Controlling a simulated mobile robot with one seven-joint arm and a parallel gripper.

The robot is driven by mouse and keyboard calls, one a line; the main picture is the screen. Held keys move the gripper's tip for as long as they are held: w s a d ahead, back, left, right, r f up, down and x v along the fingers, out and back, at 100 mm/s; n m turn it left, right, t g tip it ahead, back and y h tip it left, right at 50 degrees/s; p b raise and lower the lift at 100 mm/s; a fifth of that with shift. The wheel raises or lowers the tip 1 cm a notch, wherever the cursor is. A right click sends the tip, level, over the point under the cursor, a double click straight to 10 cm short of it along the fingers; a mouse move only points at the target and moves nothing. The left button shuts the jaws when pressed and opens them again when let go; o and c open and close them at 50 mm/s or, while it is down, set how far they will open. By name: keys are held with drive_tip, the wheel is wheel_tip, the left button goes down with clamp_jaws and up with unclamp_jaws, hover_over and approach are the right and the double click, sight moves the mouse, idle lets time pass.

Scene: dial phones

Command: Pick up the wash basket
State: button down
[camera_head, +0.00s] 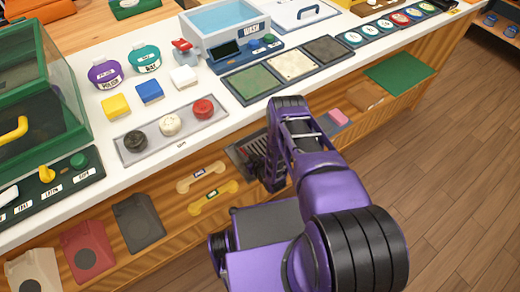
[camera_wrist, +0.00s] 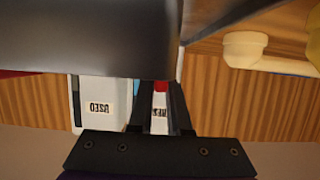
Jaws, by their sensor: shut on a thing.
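The wash basket looks to be the dark grey slatted tray (camera_head: 240,152) at the open shelf below the counter's front edge, left of my arm. Much of it is hidden behind my arm in the head view. In the wrist view a large dark smooth surface, likely the basket (camera_wrist: 90,40), fills the top left, right above my fingers. My gripper (camera_wrist: 158,88) is shut on it, with the two dark fingers close together under that surface. In the head view my gripper (camera_head: 262,175) is mostly hidden by my purple wrist; the exact contact is not visible.
Cream and yellow handsets (camera_head: 202,176) lie on the shelf left of the basket. The counter (camera_head: 215,135) above holds trays, caps and a blue basin (camera_head: 222,20).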

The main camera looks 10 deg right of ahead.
drive_tip(key=shift+r, duration=0.15)
idle(0.3)
wheel_tip(320, 180, up, 10)
drive_tip(key=p, duration=0.7)
